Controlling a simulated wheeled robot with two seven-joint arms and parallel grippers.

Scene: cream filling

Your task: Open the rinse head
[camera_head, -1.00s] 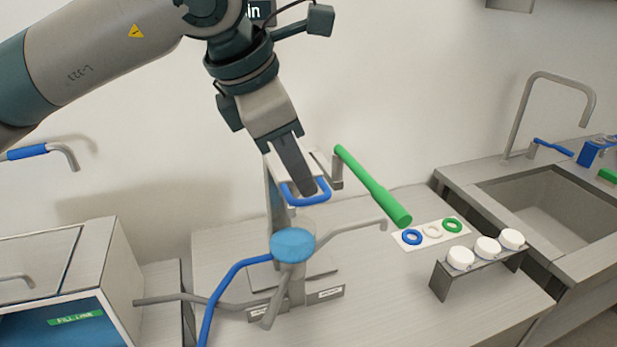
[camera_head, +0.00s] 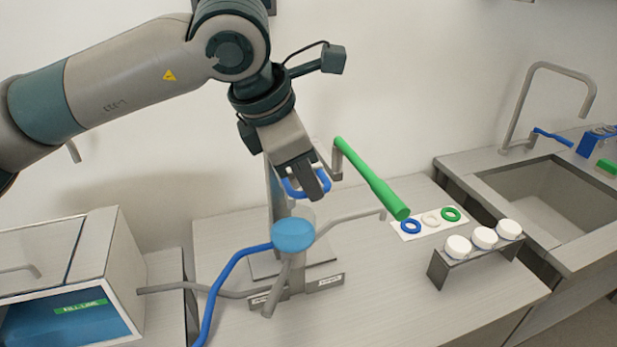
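A machine stands on the middle counter, with a grey upright post (camera_head: 276,205) and a blue U-shaped handle (camera_head: 292,190) near its top. I take this upper part to be the rinse head; no label on it can be read. A translucent cup with a blue top (camera_head: 293,236) sits below the handle. My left gripper (camera_head: 315,190) reaches down from above. Its dark fingers overlap the blue handle and hide part of it. I cannot tell whether they touch it or are closed on it. My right gripper is not in view.
A green lever (camera_head: 370,178) sticks out right of the handle. A blue hose (camera_head: 222,285) and grey pipes run low at the left. A card with coloured rings (camera_head: 431,223) and a rack of white-capped jars (camera_head: 473,252) stand to the right. The counter front is clear.

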